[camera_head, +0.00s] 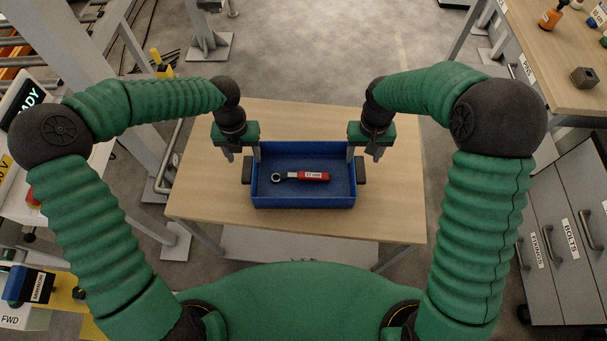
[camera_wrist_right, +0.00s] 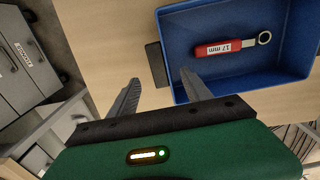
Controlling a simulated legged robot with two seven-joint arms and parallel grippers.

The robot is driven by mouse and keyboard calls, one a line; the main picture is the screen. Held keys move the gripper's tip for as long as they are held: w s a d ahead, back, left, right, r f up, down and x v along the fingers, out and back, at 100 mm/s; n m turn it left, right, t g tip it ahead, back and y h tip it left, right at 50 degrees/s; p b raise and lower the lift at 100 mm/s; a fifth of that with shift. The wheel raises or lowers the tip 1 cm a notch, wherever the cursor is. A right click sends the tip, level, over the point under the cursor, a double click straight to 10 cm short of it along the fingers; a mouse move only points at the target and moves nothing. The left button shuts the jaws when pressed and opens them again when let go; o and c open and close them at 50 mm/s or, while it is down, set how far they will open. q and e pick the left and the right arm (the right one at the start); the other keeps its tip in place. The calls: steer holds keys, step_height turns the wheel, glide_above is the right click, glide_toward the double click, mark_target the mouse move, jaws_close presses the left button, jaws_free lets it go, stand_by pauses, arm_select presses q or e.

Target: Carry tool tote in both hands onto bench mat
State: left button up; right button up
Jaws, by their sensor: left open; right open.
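The tool tote is an open blue tray (camera_head: 304,202) on the wooden bench top, with a dark handle on its left end (camera_head: 247,170) and on its right end (camera_head: 360,168). A red-handled wrench (camera_head: 313,176) marked 17 mm lies inside it. My left gripper (camera_head: 243,158) is open above the left handle. My right gripper (camera_head: 364,157) is open above the right handle. In the right wrist view, that handle (camera_wrist_right: 157,64) lies between and beyond the open fingertips (camera_wrist_right: 162,86), with no visible contact. I see no separate mat.
The wooden bench (camera_head: 205,190) is bare to both sides of the tote. A second table (camera_head: 550,70) with small objects stands at the right, above labelled drawers (camera_head: 545,240).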

mark_target(248, 168)
arm_select(q)
step_height(248, 168, down, 8)
steer(key=shift+r, duration=0.15)
arm_select(e)
step_height(248, 168, down, 8)
steer(key=shift+r, duration=0.15)
steer(key=shift+s, duration=0.1)
arm_select(q)
steer(key=shift+s, duration=0.1)
steer(key=shift+c, duration=0.7)
arm_select(e)
steer(key=shift+c, duration=0.7)
arm_select(q)
jaws_close()
arm_select(e)
jaws_close()
